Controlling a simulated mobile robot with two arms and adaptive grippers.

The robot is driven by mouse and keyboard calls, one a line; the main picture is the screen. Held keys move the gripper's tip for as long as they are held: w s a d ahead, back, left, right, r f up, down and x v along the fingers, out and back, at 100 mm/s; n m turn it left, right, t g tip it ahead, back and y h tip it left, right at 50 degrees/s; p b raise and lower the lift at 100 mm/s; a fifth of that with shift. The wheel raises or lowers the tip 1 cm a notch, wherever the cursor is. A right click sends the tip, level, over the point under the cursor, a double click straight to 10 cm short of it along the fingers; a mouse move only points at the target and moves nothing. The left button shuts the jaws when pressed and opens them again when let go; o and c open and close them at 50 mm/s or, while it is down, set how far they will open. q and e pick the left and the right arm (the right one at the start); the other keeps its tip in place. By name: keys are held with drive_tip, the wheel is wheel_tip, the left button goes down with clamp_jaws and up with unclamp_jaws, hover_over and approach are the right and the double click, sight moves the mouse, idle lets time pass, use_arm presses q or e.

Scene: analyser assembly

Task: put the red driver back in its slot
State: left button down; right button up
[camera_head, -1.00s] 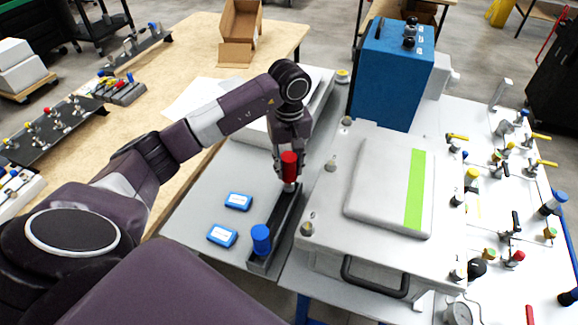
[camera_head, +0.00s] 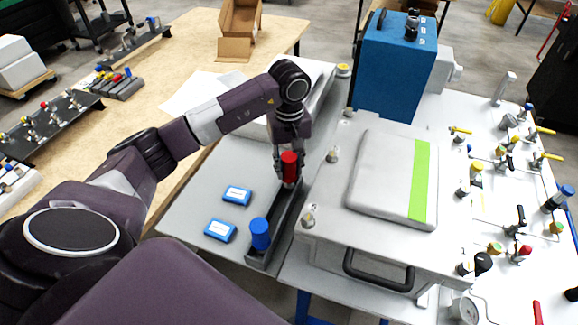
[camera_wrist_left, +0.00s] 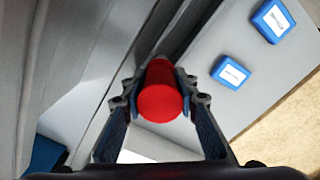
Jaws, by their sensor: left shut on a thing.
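The red driver (camera_head: 289,163) is upright in my left gripper (camera_head: 287,160), over the far end of a dark narrow rack (camera_head: 274,228). Its red handle also fills the space between the fingers in the left wrist view (camera_wrist_left: 160,92). The left gripper is shut on the handle. The driver's lower end is at the rack; I cannot tell how deep it sits in the slot. A blue driver (camera_head: 260,234) stands upright at the rack's near end. My right gripper is not in view.
Two blue boxes (camera_head: 237,195) (camera_head: 220,230) lie on the grey table left of the rack. A large grey case (camera_head: 385,235) with a black handle stands close on the right. A blue unit (camera_head: 394,70) stands behind it.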

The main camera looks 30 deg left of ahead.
use_arm(q)
drive_tip(key=shift+f+b, duration=1.25)
drive_tip(key=shift+f, duration=0.15)
drive_tip(key=shift+f, duration=0.15)
drive_tip(key=c, duration=1.6)
unclamp_jaws()
drive_tip(key=o, duration=0.6)
